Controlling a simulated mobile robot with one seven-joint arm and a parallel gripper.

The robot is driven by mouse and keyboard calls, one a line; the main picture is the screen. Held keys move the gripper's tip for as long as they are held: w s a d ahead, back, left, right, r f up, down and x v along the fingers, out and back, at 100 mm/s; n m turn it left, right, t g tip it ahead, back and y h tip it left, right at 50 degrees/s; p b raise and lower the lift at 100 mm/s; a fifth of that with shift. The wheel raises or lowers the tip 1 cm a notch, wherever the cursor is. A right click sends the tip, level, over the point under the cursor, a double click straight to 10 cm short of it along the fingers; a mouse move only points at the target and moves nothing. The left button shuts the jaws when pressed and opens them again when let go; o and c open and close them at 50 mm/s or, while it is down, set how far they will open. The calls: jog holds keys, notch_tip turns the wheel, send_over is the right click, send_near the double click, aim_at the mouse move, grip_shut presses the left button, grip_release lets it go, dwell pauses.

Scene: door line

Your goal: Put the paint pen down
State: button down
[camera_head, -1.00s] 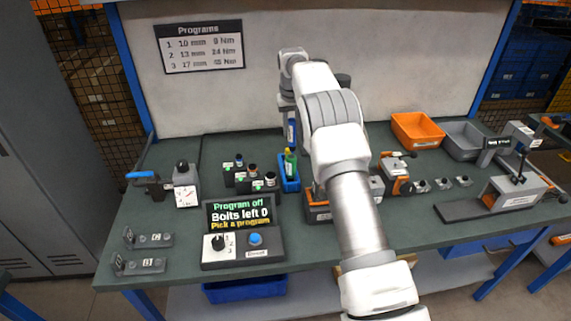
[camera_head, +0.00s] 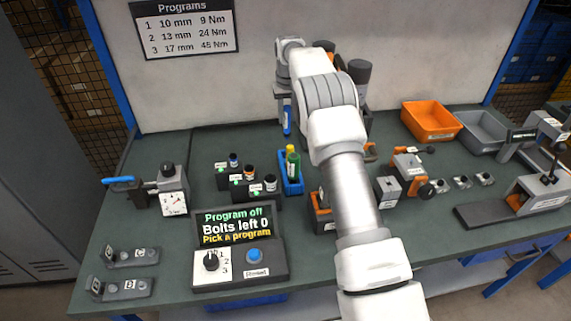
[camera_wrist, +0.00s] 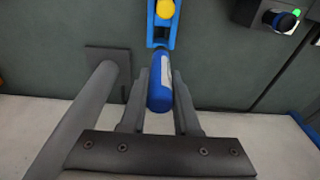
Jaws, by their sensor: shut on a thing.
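The blue paint pen (camera_head: 287,121) hangs upright under my gripper, above the back of the bench. In the wrist view the pen (camera_wrist: 160,84) sits between the two fingers, and my gripper (camera_wrist: 160,100) is shut on it. A blue pen stand (camera_head: 292,185) is on the bench in front of the held pen, holding a green pen with a yellow cap (camera_head: 292,163). The stand (camera_wrist: 162,36) also shows at the top of the wrist view, with the yellow cap in it. The fingers are hard to make out in the head view.
Black blocks with small pots (camera_head: 251,188) stand left of the stand. A program console (camera_head: 238,250) is at the front.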

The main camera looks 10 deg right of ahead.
aim_at(287, 136)
notch_tip(287, 136, down, 11)
jog(key=shift+r, duration=0.2)
dwell(0.3)
jog(key=shift+f, duration=0.2)
jog(key=c, duration=0.6)
grip_release()
jog(key=shift+r, duration=0.1)
jog(key=shift+c, duration=0.2)
jog(key=shift+r, duration=0.1)
